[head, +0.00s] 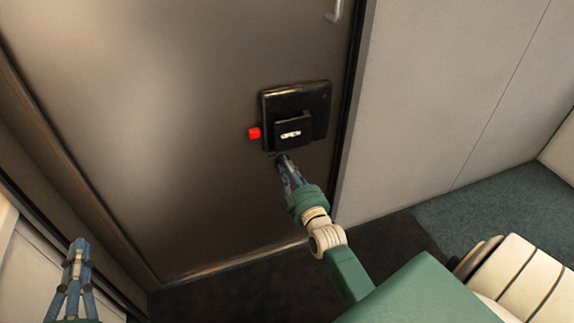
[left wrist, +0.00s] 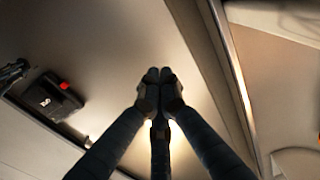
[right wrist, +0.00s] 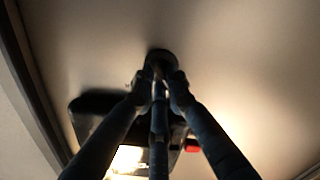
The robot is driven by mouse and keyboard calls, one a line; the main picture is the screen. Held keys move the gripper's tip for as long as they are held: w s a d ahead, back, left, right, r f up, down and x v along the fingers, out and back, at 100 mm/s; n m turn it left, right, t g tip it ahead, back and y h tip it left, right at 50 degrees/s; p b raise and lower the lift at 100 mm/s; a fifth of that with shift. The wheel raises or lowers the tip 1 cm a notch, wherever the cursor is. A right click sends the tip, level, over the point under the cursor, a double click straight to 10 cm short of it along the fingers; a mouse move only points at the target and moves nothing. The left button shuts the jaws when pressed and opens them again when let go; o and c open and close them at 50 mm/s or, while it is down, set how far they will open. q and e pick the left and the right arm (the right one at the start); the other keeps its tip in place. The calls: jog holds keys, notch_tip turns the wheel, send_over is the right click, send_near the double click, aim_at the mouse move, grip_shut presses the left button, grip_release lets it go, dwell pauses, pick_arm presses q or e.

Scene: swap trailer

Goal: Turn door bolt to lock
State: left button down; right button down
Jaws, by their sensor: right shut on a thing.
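A black lock box (head: 318,95) with a raised cover and a small white label is on the brown door (head: 170,130). A red block (head: 254,133) sticks out at its left edge. My right gripper (head: 283,160) is just under the box's lower edge. In the right wrist view its fingers (right wrist: 162,85) are shut on a dark round door bolt (right wrist: 162,56), mostly hidden by the fingertips. The bolt's turn angle cannot be made out. My left gripper (head: 78,248) is low at the left, away from the lock; its fingertips (left wrist: 158,76) are together and empty.
A metal handle (head: 334,10) is at the top of the door. A pale wall (head: 440,90) is to the right of the door. A cream ribbed cushion (head: 520,280) is at the lower right. Dark carpet (head: 490,215) covers the floor.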

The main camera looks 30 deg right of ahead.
pick_arm(q)
jog(key=s+a+f+g+y+p, duration=0.1)
jog(key=s+a+f+g, duration=0.2)
jog(key=f, duration=0.4)
jog(key=s+a+f+g+y+p, duration=0.1)
jog(key=s+f+g+p, duration=0.1)
jog(key=s+f+g, duration=0.4)
jog(key=s+a+f+g+y+p, duration=0.2)
jog(key=s+a+f+g, duration=0.2)
jog(key=s+f, duration=0.3)
jog(key=s+g, duration=0.1)
jog(key=s, duration=0.3)
jog(key=shift+f+n, duration=0.35)
jog(key=shift+n, duration=0.05)
pick_arm(e)
jog(key=m, duration=1.6)
jog(key=shift+s+d+f, duration=0.1)
jog(key=shift+d+f, duration=0.2)
jog(key=shift+m, duration=0.3)
jog(key=c, duration=1.7)
grip_release()
